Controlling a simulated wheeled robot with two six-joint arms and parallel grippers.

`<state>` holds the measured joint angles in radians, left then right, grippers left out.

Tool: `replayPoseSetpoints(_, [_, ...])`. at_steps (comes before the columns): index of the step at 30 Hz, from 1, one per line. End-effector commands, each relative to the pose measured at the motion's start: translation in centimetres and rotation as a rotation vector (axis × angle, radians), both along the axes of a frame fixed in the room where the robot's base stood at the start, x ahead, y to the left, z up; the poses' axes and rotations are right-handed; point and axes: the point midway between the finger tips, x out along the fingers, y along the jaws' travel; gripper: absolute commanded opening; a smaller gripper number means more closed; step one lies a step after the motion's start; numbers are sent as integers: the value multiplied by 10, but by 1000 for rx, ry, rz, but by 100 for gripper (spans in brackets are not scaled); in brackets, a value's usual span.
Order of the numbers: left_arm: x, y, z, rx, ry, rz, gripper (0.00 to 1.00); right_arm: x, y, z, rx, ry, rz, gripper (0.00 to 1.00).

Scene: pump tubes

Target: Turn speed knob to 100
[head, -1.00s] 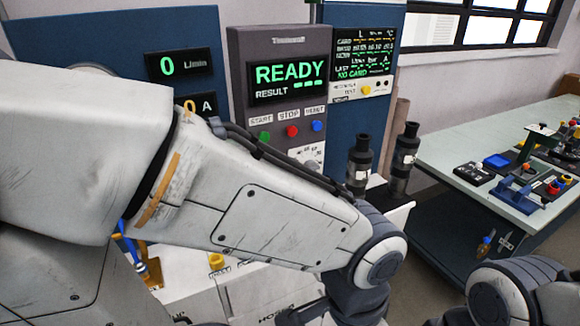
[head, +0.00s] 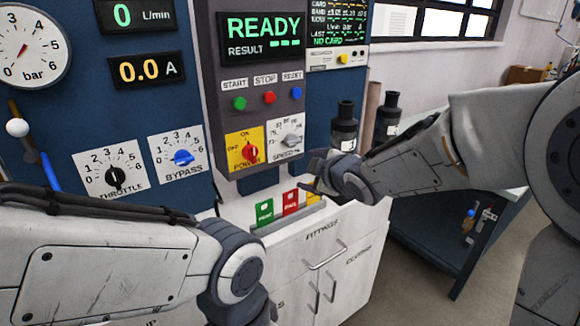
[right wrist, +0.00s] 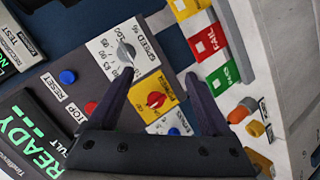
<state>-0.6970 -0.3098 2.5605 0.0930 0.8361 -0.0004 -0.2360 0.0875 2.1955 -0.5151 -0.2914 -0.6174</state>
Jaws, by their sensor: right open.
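The speed knob (head: 290,139) is a small grey knob on a white dial plate, right of the yellow power plate with its red knob (head: 249,152). In the right wrist view the speed knob (right wrist: 126,52) lies beyond the tip of my left-hand finger, apart from it. My right gripper (head: 318,168) is just right of and below the dial in the head view. In the right wrist view its fingers (right wrist: 157,82) are spread and empty. My left arm shows at lower left; its gripper is out of view.
Start, stop and reset buttons (head: 269,97) sit above the dials. The screen (head: 262,36) reads READY. Throttle (head: 115,178) and bypass (head: 184,158) knobs are at left. Coloured cards (head: 290,202) stand below the panel, and dark cylinders (head: 345,128) stand to its right.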

Motion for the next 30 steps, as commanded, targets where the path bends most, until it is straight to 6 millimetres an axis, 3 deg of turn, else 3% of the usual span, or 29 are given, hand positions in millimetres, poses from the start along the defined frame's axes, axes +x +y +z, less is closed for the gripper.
replayPoseSetpoints(1, [0,0,-31,0,0,0,0,24,-8,-18,-41,-114,51,82])
replayPoseSetpoints(4, [0,0,-53,0,0,0,0,53,-15,-14,-123,-329,170,82])
replayPoseSetpoints(9, [0,0,-73,-1,-1,0,0,70,-23,-9,-211,-562,299,82])
replayPoseSetpoints(17, [0,0,-73,-1,-1,0,0,84,-12,-3,-238,-646,349,82])
replayPoseSetpoints(30, [0,0,-63,-1,-1,0,0,144,32,-3,-235,-642,346,82])
